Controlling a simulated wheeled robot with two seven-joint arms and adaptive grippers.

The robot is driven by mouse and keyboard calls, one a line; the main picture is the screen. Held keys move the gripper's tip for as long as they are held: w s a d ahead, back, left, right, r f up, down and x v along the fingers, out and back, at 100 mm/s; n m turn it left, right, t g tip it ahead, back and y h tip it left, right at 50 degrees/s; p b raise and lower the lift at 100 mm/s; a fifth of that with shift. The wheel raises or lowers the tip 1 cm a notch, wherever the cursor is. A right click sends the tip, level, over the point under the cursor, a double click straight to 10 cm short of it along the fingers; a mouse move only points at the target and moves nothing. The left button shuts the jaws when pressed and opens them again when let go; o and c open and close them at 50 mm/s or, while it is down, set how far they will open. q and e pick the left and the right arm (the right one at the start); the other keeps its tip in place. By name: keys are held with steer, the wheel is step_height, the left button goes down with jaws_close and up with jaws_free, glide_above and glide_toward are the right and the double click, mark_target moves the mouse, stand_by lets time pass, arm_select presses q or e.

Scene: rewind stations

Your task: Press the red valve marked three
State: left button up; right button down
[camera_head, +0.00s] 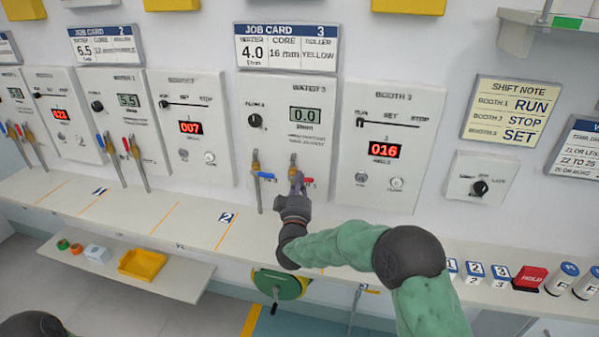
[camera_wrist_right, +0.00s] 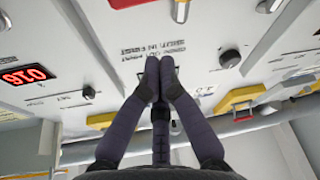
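The red valve (camera_head: 308,184) is on the right pipe below the WATER 3 panel (camera_head: 283,120). Its handle shows just right of my right gripper (camera_head: 296,178), which partly covers that pipe. In the head view the fingertips look at or very close to the valve; I cannot tell whether they touch. In the right wrist view the gripper's fingers (camera_wrist_right: 160,65) are together, with nothing seen between them. A red part (camera_wrist_right: 128,4) at the top edge there is cut off. A blue valve (camera_head: 266,176) is on the left pipe. My left gripper is not in view.
The BOOTH 3 panel (camera_head: 385,150) reads 016, right of my right gripper. A ledge (camera_head: 185,222) runs below the panels. A red HOLD block (camera_head: 529,278) and small numbered blocks stand at its right end. A green and yellow reel (camera_head: 280,284) is below.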

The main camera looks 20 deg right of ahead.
steer(key=shift+a+p+v, duration=0.1)
steer(key=shift+p+v, duration=0.15)
steer(key=shift+v, duration=1.2)
steer(key=shift+a+p+v, duration=0.15)
steer(key=shift+p+v, duration=0.05)
steer(key=shift+v, duration=1.2)
steer(key=shift+w+f, duration=0.15)
